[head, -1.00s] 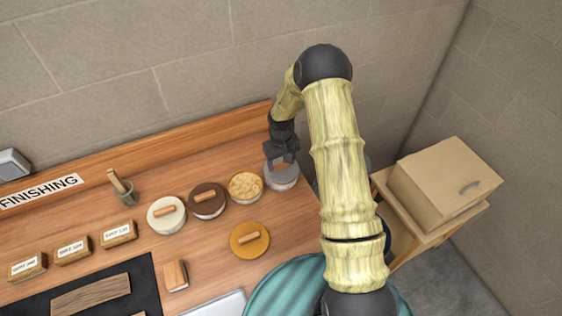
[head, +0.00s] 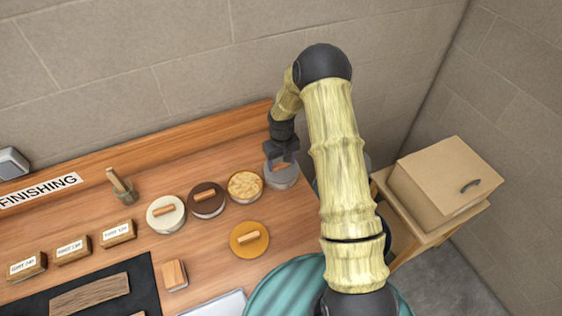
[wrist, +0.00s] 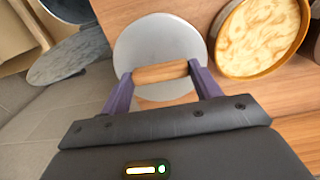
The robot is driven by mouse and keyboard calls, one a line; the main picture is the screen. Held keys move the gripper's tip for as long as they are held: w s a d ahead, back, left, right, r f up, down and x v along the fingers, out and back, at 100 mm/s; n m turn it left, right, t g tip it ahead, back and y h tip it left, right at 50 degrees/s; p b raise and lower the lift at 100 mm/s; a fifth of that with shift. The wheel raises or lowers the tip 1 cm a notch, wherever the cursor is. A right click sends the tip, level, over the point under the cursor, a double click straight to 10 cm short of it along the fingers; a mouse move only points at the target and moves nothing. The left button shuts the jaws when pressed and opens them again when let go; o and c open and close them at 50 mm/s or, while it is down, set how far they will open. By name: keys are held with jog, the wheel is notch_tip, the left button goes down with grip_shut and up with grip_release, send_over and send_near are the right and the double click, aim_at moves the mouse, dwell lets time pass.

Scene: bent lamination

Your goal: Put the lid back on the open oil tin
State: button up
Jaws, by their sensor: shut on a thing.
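The open oil tin (head: 245,186) stands in the back row with its amber contents showing. It also shows at the upper right of the wrist view (wrist: 262,38). A yellow-orange lid (head: 249,240) with a wooden bar handle lies on the bench in front of it. A grey-lidded tin (head: 282,178) stands at the right end of the row. My gripper (head: 280,162) is over this grey tin. In the wrist view its purple fingers (wrist: 160,78) are shut on the wooden handle of the grey lid (wrist: 158,42). I cannot tell whether that lid is raised.
A brown-lidded tin (head: 207,201) and a white-lidded tin (head: 166,215) stand left of the open tin. A teal ribbed surface (head: 285,290) is at the front. A cardboard-coloured box (head: 445,183) sits on a stand at right. The bench around the yellow lid is mostly clear.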

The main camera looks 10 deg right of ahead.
jog(key=o, duration=1.3)
jog(key=shift+r+p, duration=2.1)
jog(key=shift+r, duration=1.45)
grip_shut()
jog(key=shift+f+b, duration=2.35)
jog(key=shift+f, duration=0.95)
jog(key=shift+r, duration=0.2)
